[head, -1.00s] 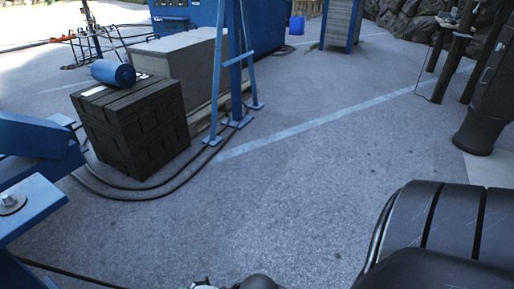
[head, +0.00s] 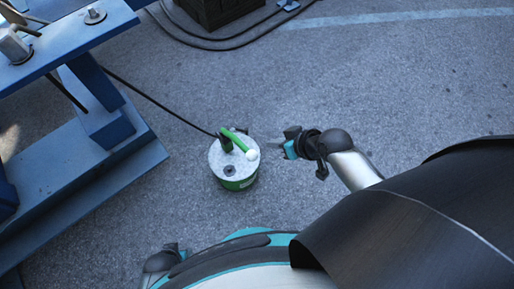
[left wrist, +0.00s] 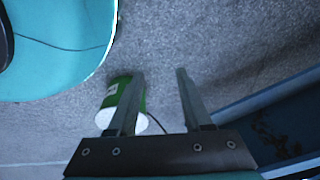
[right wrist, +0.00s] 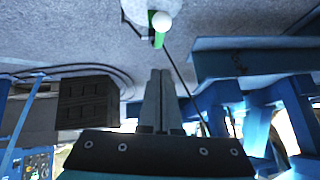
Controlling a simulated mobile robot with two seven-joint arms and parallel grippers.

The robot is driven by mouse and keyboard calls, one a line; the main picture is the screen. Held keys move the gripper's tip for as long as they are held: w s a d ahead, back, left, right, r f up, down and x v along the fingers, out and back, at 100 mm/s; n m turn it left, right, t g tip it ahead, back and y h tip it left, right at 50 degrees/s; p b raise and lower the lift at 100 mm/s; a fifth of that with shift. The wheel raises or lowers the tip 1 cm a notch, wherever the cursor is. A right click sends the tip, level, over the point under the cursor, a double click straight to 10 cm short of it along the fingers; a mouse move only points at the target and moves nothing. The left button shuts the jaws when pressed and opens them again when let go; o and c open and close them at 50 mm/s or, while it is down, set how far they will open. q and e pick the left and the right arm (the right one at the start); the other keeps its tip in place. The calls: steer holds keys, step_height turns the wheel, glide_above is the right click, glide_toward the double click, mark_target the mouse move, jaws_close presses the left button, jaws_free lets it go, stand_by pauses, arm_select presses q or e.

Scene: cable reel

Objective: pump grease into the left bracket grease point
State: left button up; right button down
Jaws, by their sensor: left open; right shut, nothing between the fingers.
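A green grease pump bucket (head: 236,184) with a grey lid stands on the asphalt in the middle of the head view. Its green lever (head: 237,139) ends in a white knob (head: 252,154). A black hose (head: 160,105) runs from it toward a blue steel frame (head: 80,190). My right gripper (head: 283,147) is shut and empty, just right of the knob and apart from it. Its fingers (right wrist: 160,72) point toward the lever and knob in the right wrist view. My left gripper (left wrist: 160,72) is open and empty; the bucket shows behind its left finger. I cannot identify the left bracket grease point.
The blue frame fills the left side of the head view, with bolt-like fittings (head: 95,15) on its upper beam. Dark cables (head: 225,45) lie on the ground beyond, near a dark block (head: 222,10). Asphalt to the upper right is clear.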

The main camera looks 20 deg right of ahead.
steer(key=shift+w+f+b, duration=0.7)
steer(key=shift+f+b, duration=0.05)
steer(key=shift+f, duration=0.3)
steer(key=b, duration=0.4)
glide_above(250, 151)
steer(key=s+d, duration=0.1)
steer(key=d, duration=0.1)
step_height(250, 151, down, 6)
steer(key=shift+s+r, duration=0.1)
steer(key=f+b, duration=0.2)
steer(key=f, duration=0.1)
steer(key=shift+s+a, duration=0.2)
steer(key=shift+s, duration=0.15)
arm_select(q)
steer(key=w+d+r+t, duration=0.1)
steer(key=w+d+r, duration=0.1)
steer(key=r, duration=0.5)
steer(key=w+d+r, duration=0.1)
steer(key=w+r, duration=0.4)
steer(key=r, duration=0.3)
steer(key=shift+d+r+t+h+b, duration=0.25)
steer(key=shift+d+t+h+b, duration=0.05)
steer(key=shift+d+t+b, duration=0.1)
arm_select(e)
steer(key=shift+f, duration=0.35)
arm_select(q)
steer(key=shift+w, duration=0.1)
arm_select(e)
steer(key=shift+s+a+f, duration=0.1)
